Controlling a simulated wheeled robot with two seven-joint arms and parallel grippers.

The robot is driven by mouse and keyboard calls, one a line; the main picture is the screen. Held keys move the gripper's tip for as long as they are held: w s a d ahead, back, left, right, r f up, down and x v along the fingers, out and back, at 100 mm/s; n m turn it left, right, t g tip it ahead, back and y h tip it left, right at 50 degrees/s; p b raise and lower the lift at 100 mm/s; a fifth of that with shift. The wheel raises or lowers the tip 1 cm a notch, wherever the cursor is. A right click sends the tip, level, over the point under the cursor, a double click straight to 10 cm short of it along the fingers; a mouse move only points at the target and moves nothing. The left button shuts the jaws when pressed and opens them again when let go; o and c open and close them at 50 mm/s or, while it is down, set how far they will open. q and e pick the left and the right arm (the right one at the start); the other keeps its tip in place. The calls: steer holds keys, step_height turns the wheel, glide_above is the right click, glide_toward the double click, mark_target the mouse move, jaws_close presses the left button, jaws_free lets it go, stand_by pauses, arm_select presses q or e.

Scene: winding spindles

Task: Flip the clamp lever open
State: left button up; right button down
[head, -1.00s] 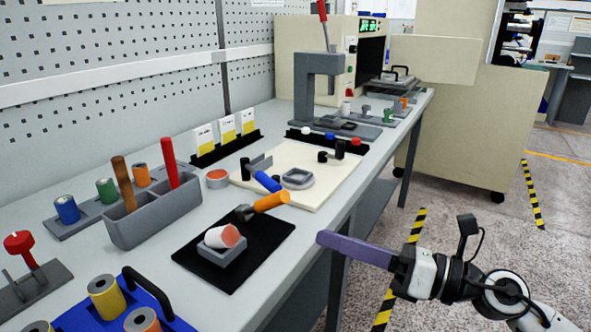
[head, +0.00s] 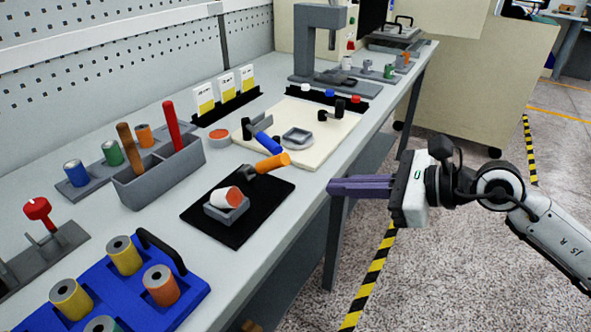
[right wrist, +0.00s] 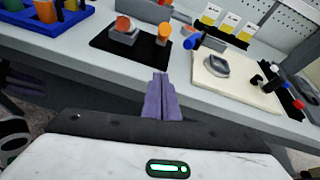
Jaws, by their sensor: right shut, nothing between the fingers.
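The clamp's blue-handled lever (head: 267,143) lies low at the left side of the cream board (head: 285,159), beside a grey oval cradle (head: 297,138). The blue handle also shows in the right wrist view (right wrist: 194,41). My right gripper (head: 330,187) is shut and empty in front of the table's edge, right of the board's near corner and apart from the lever. Its purple fingers (right wrist: 160,78) point towards the table in the right wrist view. Dark purple fingers, apparently my left gripper (right wrist: 25,84), show dimly at the left of that view; their opening is unclear.
A blue tray (head: 118,298) of spools and a grey bin (head: 160,176) stand to the left. A grey press (head: 318,40) stands behind the board.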

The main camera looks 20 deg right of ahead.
mark_target(305, 200)
steer(key=p+x, duration=0.1)
steer(key=x, duration=0.7)
steer(key=shift+w+a+r, duration=0.1)
steer(key=shift+a+r, duration=0.05)
steer(key=shift+a, duration=0.05)
steer(key=shift+w+a+r+p, duration=0.15)
steer(key=shift+a+r+p, duration=0.1)
steer(key=shift+r+p, duration=0.25)
steer(key=shift+w+a+r+p, duration=0.15)
steer(key=shift+a+r+p, duration=0.15)
steer(key=shift+r, duration=0.35)
steer(key=shift+w+a+r, duration=0.1)
steer(key=shift+a+r, duration=0.05)
steer(key=shift+r, duration=0.1)
steer(key=shift+w+a+r, duration=0.1)
steer(key=shift+a, duration=0.05)
arm_select(q)
steer(key=shift+s+a+r, duration=0.2)
steer(key=shift+a+r, duration=0.35)
steer(key=shift+r, duration=0.2)
